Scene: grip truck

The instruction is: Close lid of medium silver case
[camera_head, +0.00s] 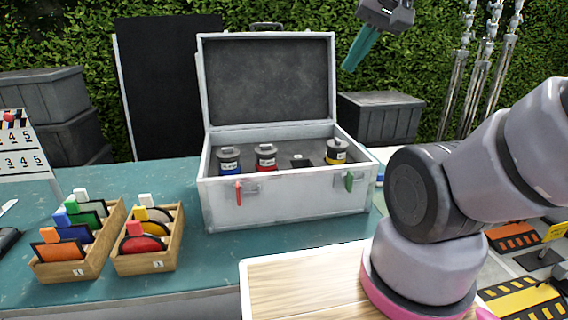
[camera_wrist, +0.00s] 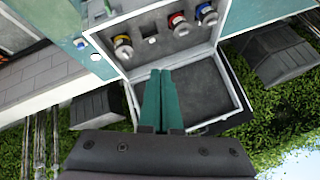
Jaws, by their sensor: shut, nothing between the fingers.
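The silver case (camera_head: 285,205) stands on the teal table with its lid (camera_head: 268,80) raised about upright. Inside its grey foam are a blue, a red and a yellow-banded canister, and one empty slot. My gripper (camera_head: 357,55) is shut and empty, with teal fingers pointing down, at the upper right of the lid in the head view. In the wrist view the shut fingers (camera_wrist: 161,85) overlap the open lid (camera_wrist: 205,90) in the picture, and the case's canisters show beyond them. I cannot tell any contact between fingers and lid.
Two wooden boxes (camera_head: 150,262) with coloured filter discs stand left of the case. A wooden board (camera_head: 300,285) lies in front. Dark crates (camera_head: 383,117) stand behind at right, and a black panel (camera_head: 170,80) stands behind the lid. Light stands (camera_head: 480,70) rise at the far right.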

